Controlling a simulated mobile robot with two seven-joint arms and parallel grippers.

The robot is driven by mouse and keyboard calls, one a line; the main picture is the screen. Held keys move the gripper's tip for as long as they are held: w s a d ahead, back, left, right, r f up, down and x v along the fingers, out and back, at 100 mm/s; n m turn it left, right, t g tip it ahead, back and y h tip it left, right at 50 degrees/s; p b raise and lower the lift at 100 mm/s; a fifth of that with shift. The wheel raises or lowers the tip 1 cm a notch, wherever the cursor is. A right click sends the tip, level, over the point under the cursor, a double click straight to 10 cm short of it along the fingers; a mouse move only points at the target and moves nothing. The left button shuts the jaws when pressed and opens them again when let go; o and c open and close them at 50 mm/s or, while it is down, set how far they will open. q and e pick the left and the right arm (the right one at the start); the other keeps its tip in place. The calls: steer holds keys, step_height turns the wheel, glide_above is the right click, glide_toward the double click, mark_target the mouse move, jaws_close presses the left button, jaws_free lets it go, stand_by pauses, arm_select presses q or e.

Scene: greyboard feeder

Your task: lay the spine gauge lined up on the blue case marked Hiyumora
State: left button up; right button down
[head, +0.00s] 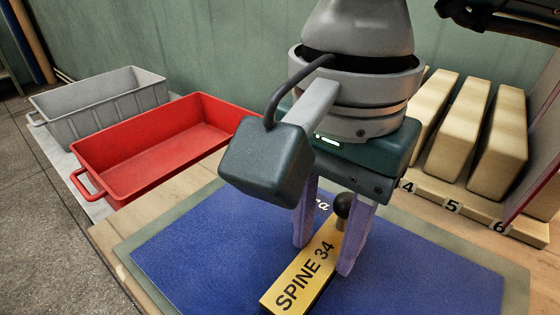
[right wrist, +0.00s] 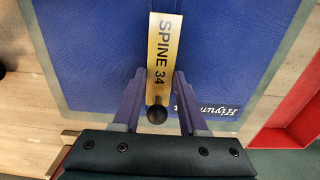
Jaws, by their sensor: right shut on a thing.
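The blue case (head: 190,255) lies flat, with a grey-green border around it. Its white lettering, Hiyumora, is partly hidden by my gripper in the head view and reads upside down in the right wrist view (right wrist: 207,109). The spine gauge (head: 290,285) is a yellow bar marked SPINE 34 with a black ball knob (head: 345,205) at one end. My right gripper (head: 325,258) is shut on the gauge near the knob, its purple fingers on either side. The gauge is over the case, its length roughly across it; I cannot tell whether it touches. My left gripper is out of view.
A red tray (head: 90,158) and a grey bin (head: 52,120) stand at the left. Several pale blocks stand in a numbered rack (head: 430,190) at the right. A wooden surface (head: 110,240) shows around the case. A green wall (head: 150,40) closes the back.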

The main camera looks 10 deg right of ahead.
mark_target(323, 252)
steer(key=shift+f, duration=0.4)
steer(key=shift+f, duration=0.15)
steer(key=shift+c, duration=2.2)
jaws_free()
steer(key=shift+r, duration=0.5)
step_height(323, 252, up, 11)
steer(key=p, duration=0.1)
steer(key=shift+r, duration=0.2)
